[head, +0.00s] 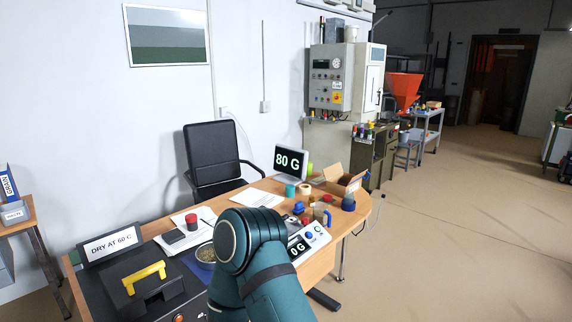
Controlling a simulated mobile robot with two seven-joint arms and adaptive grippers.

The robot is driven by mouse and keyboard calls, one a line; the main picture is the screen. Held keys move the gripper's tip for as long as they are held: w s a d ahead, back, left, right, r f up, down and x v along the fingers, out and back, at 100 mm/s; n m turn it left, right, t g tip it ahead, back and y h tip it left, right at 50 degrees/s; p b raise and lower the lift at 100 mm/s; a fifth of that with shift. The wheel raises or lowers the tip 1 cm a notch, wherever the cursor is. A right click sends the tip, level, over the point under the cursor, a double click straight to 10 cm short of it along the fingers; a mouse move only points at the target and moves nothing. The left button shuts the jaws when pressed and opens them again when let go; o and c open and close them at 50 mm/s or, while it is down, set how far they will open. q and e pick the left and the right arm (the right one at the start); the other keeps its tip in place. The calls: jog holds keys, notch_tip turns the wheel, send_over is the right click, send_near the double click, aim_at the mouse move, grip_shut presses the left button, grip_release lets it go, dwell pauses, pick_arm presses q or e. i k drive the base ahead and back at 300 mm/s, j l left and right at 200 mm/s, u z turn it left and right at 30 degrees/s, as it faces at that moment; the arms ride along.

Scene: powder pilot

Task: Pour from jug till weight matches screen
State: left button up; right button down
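A small screen (290,162) at the back of the wooden desk (345,222) reads "80 G". A white scale (318,236) sits near the desk's front edge. Its display ends in "0 G", and my arm may hide part of it. What looks like a small jug with a handle (321,213) stands behind the scale; its contents are too small to tell. A dark bowl of granules (206,253) stands left of my arm. One of my teal arms rises in front of the desk and covers part of it. Neither gripper shows.
A black box with a yellow handle (145,278) and a "DRY AT 60 C" sign (112,243) occupy the desk's left end. Several small coloured items crowd around the jug. A black chair (212,155) stands behind the desk. The floor at right is clear.

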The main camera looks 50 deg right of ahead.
aim_at(321, 213)
jog(key=z, duration=1.5)
